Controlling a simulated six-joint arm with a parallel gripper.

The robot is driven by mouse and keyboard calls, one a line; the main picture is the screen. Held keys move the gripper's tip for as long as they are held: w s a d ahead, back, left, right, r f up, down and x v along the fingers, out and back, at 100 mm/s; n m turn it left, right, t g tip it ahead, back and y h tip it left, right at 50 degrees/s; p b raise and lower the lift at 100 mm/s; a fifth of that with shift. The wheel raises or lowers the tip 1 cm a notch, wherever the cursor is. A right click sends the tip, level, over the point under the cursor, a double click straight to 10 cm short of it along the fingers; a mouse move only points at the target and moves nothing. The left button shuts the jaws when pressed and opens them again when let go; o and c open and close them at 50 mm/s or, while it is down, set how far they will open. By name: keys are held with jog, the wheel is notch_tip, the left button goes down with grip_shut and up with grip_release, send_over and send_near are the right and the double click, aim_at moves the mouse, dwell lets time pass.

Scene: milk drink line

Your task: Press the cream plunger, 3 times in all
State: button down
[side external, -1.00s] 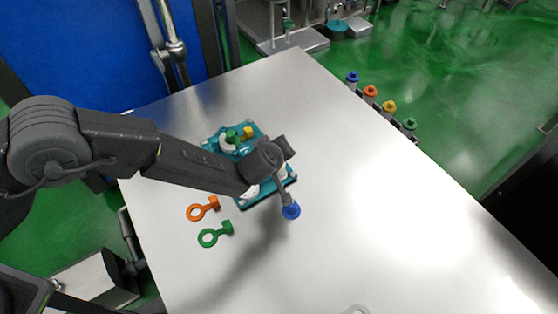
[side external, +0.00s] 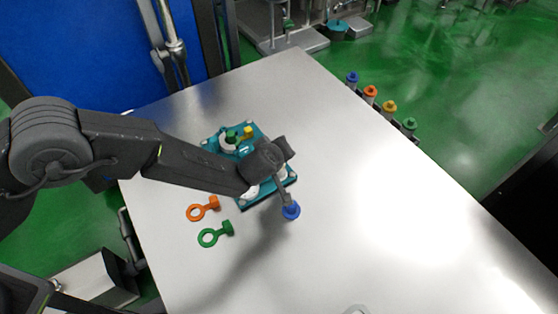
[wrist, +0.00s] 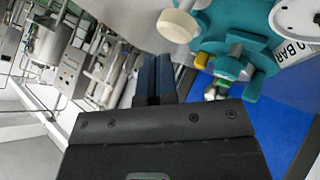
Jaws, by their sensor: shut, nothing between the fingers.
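The cream plunger (wrist: 177,24) shows in the wrist view as a round cream knob on a pale stem, above and right of the fingertips. It stands on the teal base (wrist: 222,28). My gripper (wrist: 156,58) is shut and empty, its two dark fingers side by side. No contact between fingers and plunger is visible in the wrist view. In the side view the teal base (side external: 269,201) lies partly behind my wrist. I cannot clearly make out the plunger or the fingertips there.
An orange ring-handled piece (side external: 196,213) and a green one (side external: 208,238) lie left of the base. A blue round piece (side external: 291,211) shows below my wrist. Several colour-capped pieces (side external: 370,91) line the table's far edge. The table's right side is clear.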

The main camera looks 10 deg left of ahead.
jog(key=shift+f, duration=0.3)
jog(key=shift+f, duration=1.15)
dwell(1.2)
jog(key=shift+r, duration=1.55)
jog(key=shift+r, duration=2.5)
